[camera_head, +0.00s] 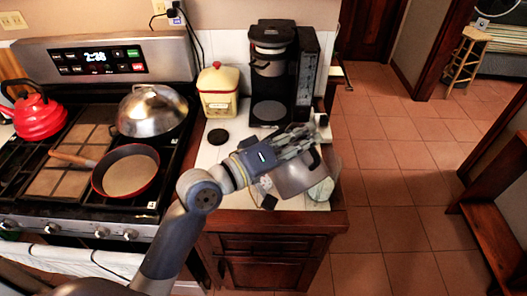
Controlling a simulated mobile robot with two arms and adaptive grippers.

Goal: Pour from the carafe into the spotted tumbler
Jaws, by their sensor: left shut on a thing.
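My left gripper (308,136) reaches over the counter from the left and is shut on the carafe (291,180). The carafe is a grey, see-through vessel, held above or at the counter's front part; its exact tilt and height are hard to tell. A pale greenish rounded thing (321,189) shows at the carafe's right edge, partly covered by it. It may be the spotted tumbler, but I cannot make out its spots, nor whether anything flows. My right gripper is not in view.
A black round lid (218,136) lies in front. On the left, the stove holds a red kettle (38,117), a pan (127,175) and a domed pot (152,110).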

